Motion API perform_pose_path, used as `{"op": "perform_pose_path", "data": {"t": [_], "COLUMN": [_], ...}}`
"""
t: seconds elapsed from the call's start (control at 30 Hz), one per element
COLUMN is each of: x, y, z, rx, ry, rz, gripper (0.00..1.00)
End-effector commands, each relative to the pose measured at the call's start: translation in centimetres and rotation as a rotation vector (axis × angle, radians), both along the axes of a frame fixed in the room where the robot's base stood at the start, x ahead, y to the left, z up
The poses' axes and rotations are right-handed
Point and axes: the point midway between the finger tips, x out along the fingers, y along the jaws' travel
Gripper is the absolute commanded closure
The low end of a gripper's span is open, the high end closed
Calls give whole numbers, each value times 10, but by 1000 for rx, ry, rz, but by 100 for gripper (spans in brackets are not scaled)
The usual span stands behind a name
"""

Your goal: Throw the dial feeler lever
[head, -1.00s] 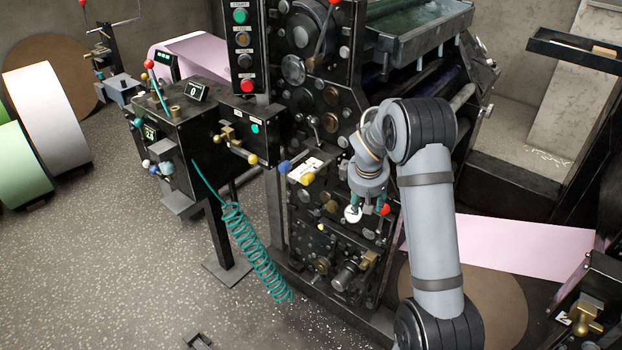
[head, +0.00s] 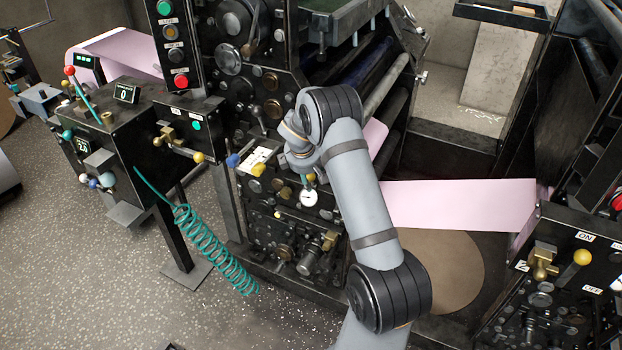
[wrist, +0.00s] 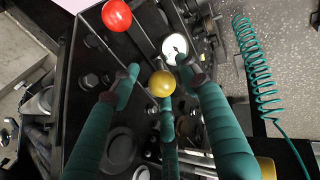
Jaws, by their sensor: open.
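The dial (head: 308,197), a round white gauge, is on the front of the dark press, just below my wrist. In the wrist view the dial (wrist: 174,45) is beyond my fingertips. A yellow ball knob (wrist: 161,84) lies between my teal fingers, just in front of the dial; I cannot tell whether they touch it. A small yellow knob (head: 310,177) also shows just above the dial in the head view. My gripper (wrist: 157,78) is open, with its fingers spread around the yellow knob. In the head view my arm hides most of the gripper.
A red ball knob (wrist: 117,15) is close to the left finger. A control stand (head: 125,120) with several levers and a teal coiled hose (head: 205,240) is left of the press. A pink web (head: 460,205) runs right. Another yellow-knobbed lever (head: 582,257) is at lower right.

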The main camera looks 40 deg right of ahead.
Motion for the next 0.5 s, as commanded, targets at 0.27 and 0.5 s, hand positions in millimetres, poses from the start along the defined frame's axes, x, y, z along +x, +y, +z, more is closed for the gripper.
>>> {"op": "perform_pose_path", "data": {"t": [0.27, 0.5], "x": [8, 9], "y": [-9, -10], "z": [-25, -27], "rx": [0, -1], "ry": [0, -1], "rz": [2, 1], "gripper": [55, 55]}}
